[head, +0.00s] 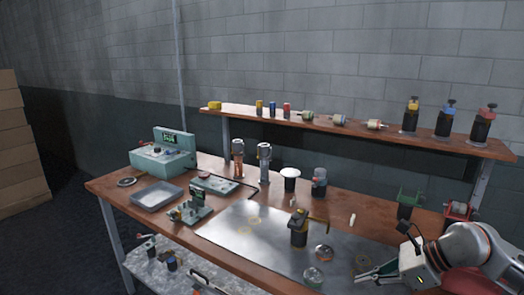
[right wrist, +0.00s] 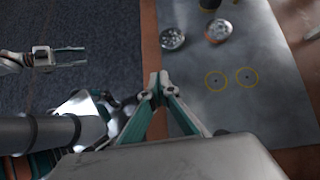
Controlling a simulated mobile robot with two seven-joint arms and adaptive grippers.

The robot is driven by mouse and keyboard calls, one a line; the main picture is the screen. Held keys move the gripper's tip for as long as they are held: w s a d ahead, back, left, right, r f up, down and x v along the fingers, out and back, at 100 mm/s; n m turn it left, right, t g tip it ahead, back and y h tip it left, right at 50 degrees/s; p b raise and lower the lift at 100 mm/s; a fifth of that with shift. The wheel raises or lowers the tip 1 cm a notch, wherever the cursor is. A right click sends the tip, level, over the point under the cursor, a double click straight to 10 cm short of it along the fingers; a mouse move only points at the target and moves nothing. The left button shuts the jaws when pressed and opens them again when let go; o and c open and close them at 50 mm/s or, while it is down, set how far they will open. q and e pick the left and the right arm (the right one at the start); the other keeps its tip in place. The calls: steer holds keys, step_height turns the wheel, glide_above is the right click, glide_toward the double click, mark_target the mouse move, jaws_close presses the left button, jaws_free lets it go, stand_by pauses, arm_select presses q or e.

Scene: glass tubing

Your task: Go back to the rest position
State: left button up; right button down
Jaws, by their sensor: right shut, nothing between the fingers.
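My right gripper (head: 360,279) is at the front right of the workbench in the head view, near its front edge. In the right wrist view its fingertips (right wrist: 158,78) meet over the bench edge, with nothing between them. The head view does not show my left gripper. A gripper-like part (right wrist: 58,57), probably my left one, shows over the dark floor at the left of the right wrist view; its jaw state is unclear.
A green stand (head: 405,203) and a red stand (head: 458,214) are near my right arm. A shelf (head: 245,113) runs behind. Floor is clear in front.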

steer(key=s+a+m+t+y, duration=0.1)
steer(key=s+a+m+y, duration=0.15)
steer(key=a+m, duration=0.2)
steer(key=s+a+r+m+t+y, duration=0.1)
steer(key=a+m+y, duration=0.2)
steer(key=a, duration=0.3)
steer(key=s+a+m+t+y, duration=0.1)
steer(key=s+a+m+y, duration=0.15)
steer(key=a+m, duration=0.2)
steer(key=s+d+f+m+t+h, duration=0.1)
steer(key=d+f+m+t+h, duration=0.15)
steer(key=f+m, duration=0.4)
steer(key=s+d+f+m+t+h, duration=0.1)
steer(key=d+f+m+t+h, duration=0.2)
steer(key=m, duration=0.6)
steer(key=s+d+f+m+t+h, duration=0.1)
steer(key=f+m+t+h, duration=0.3)
steer(key=m, duration=0.4)
steer(key=s+d+f+m+g+h, duration=0.2)
steer(key=s+f+m+g, duration=0.4)
steer(key=s+f, duration=0.5)
step_height(320, 180, down, 4)
steer(key=shift+s+d+r+m+h, duration=0.2)
steer(key=shift+s+d+m+h, duration=0.2)
steer(key=shift+m+h, duration=0.65)
